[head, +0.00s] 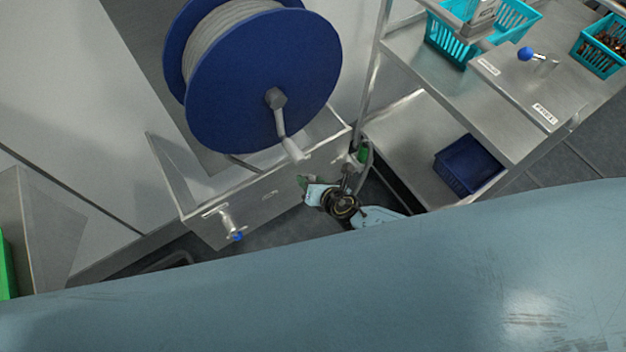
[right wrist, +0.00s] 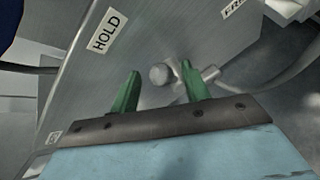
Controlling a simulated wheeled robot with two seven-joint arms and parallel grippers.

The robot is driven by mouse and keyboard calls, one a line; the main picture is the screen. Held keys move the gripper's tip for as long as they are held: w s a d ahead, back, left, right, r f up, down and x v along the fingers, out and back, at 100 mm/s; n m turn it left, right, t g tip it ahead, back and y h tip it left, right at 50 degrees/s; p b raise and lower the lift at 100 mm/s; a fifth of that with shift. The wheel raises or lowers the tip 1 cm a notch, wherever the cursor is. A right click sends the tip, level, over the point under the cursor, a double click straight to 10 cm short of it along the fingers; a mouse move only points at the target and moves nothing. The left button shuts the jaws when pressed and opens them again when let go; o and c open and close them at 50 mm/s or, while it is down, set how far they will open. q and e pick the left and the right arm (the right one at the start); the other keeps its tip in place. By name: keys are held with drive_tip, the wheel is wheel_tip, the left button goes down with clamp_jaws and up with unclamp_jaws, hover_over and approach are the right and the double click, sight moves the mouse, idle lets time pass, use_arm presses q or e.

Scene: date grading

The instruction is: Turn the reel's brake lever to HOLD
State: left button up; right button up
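The reel (head: 262,85) is a large blue drum wound with pale hose, above a grey metal housing. A small grey lever with a round end (right wrist: 159,75) shows on the housing panel in the right wrist view. A HOLD label (right wrist: 105,33) is to its upper left, and a partly cut-off label starting FRE (right wrist: 236,8) is to its upper right. My right gripper (right wrist: 161,69) is open, its green fingers on either side of the lever's round end, with gaps visible. It also shows at the housing's right end in the head view (head: 333,169). My left gripper is out of view.
The reel's crank (head: 283,125) hangs over the housing. A tap with a blue knob (head: 228,224) sticks out at the housing's left. A steel shelf unit (head: 410,135) on the right holds teal baskets (head: 450,45) and a dark blue bin (head: 468,165). A hose runs beside the gripper.

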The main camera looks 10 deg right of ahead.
drive_tip(key=shift+r, duration=0.1)
drive_tip(key=p+v, duration=0.6)
drive_tip(key=v, duration=0.7)
drive_tip(key=shift+s, duration=0.15)
drive_tip(key=s+d+f+m+g+h+b, duration=0.1)
drive_tip(key=s+d+f+m+g+h, duration=0.15)
drive_tip(key=s+d+f+m, duration=0.4)
drive_tip(key=s+d+f+m+g+h, duration=0.1)
drive_tip(key=s+d+f+m+g, duration=0.25)
drive_tip(key=s+f+m, duration=0.4)
drive_tip(key=s+d+f+m+g, duration=0.1)
drive_tip(key=s+f+m, duration=0.2)
drive_tip(key=s+m, duration=0.4)
drive_tip(key=s+d+f+m+g, duration=0.1)
drive_tip(key=s+f+m, duration=0.3)
drive_tip(key=s+m, duration=0.4)
drive_tip(key=shift+f+m+g+b, duration=0.15)
drive_tip(key=shift+m+g+b, duration=0.15)
drive_tip(key=shift+g+b, duration=0.25)
